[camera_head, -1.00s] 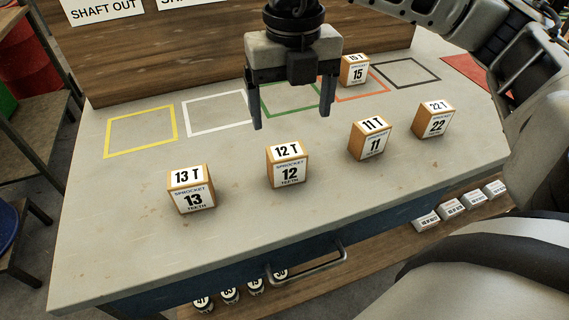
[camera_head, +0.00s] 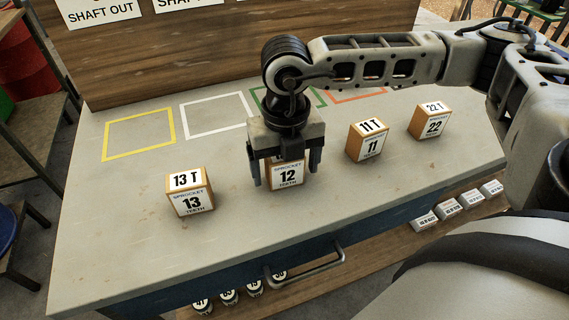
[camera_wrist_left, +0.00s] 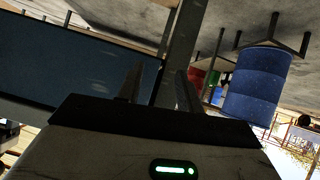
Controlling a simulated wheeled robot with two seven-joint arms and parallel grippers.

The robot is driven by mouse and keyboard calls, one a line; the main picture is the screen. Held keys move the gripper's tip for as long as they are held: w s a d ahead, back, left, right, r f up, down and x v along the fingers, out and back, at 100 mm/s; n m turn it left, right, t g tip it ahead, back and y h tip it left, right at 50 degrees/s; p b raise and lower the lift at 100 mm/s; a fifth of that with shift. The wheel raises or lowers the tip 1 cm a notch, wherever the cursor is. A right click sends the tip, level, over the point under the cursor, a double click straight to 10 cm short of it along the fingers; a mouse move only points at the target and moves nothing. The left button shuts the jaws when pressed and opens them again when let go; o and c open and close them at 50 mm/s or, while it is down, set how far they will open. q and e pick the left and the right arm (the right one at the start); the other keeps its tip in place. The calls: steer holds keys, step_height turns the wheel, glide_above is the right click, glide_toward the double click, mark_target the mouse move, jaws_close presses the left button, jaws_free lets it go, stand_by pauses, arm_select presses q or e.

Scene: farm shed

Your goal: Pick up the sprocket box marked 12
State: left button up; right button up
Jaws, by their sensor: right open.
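The sprocket box marked 12 (camera_head: 288,176) stands upright on the grey bench top (camera_head: 120,240) in the head view. My right gripper (camera_head: 287,178) is over it, with its open fingers down on the box's left and right sides. The gripper body hides most of the box's top label. Whether the fingers touch the box cannot be told. My left gripper is out of the head view.
The box marked 13 (camera_head: 190,194) stands to the left. Boxes marked 11 (camera_head: 367,143) and 22 (camera_head: 430,122) stand to the right. Yellow (camera_head: 138,134) and white (camera_head: 215,115) outlines lie behind. A blue barrel (camera_wrist_left: 255,85) shows in the left wrist view.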

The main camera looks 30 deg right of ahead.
steer(key=c, duration=1.1)
steer(key=shift+c, duration=0.2)
steer(key=shift+r, duration=0.15)
